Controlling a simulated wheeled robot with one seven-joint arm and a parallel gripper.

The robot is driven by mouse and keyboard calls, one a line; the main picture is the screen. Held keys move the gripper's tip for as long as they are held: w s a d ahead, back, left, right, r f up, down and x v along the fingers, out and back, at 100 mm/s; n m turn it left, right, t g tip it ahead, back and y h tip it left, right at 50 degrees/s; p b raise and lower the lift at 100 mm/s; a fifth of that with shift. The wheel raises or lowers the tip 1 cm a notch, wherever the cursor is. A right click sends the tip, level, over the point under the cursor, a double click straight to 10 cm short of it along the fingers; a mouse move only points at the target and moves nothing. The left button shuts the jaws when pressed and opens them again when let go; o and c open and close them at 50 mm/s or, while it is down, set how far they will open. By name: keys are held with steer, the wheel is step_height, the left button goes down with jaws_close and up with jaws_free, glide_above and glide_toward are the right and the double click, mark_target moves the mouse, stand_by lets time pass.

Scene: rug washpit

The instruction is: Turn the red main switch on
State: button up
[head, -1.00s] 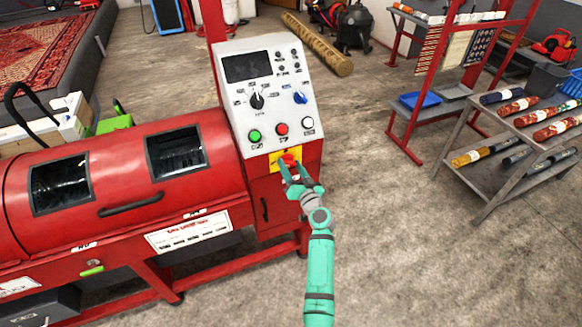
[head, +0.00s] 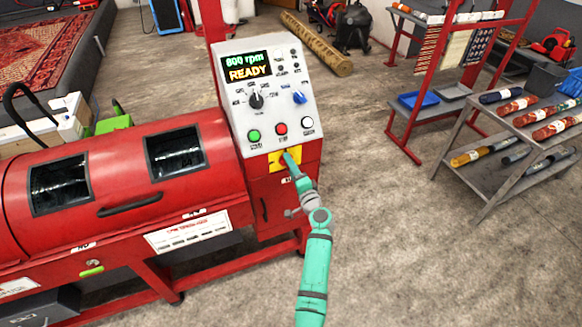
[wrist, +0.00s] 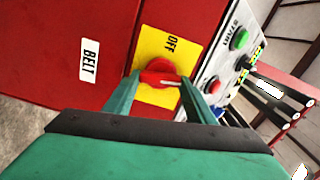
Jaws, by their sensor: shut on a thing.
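The red main switch (wrist: 158,73) is a round red knob on a yellow plate (wrist: 172,44) marked OFF, on the red machine's front. In the wrist view its grip bar sits between the two fingers of my gripper (wrist: 157,80), which is shut on it. In the head view my gripper (head: 290,160) is at the yellow plate (head: 278,165) below the control panel and hides most of the knob.
Above the switch, the panel has a green button (head: 254,135), a red button (head: 281,129), a white button (head: 308,122) and dials. A BELT label (wrist: 89,60) is beside the plate. A shelf with rolled rugs (head: 521,106) stands at the right. The floor between is clear.

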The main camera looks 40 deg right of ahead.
steer(key=shift+f+m, duration=0.15)
steer(key=shift+m, duration=0.85)
steer(key=shift+s+d, duration=0.1)
steer(key=o, duration=0.9)
steer(key=shift+c, duration=0.2)
steer(key=shift+o, duration=0.9)
steer(key=v, duration=1)
steer(key=shift+s, duration=0.25)
steer(key=shift+a, duration=0.3)
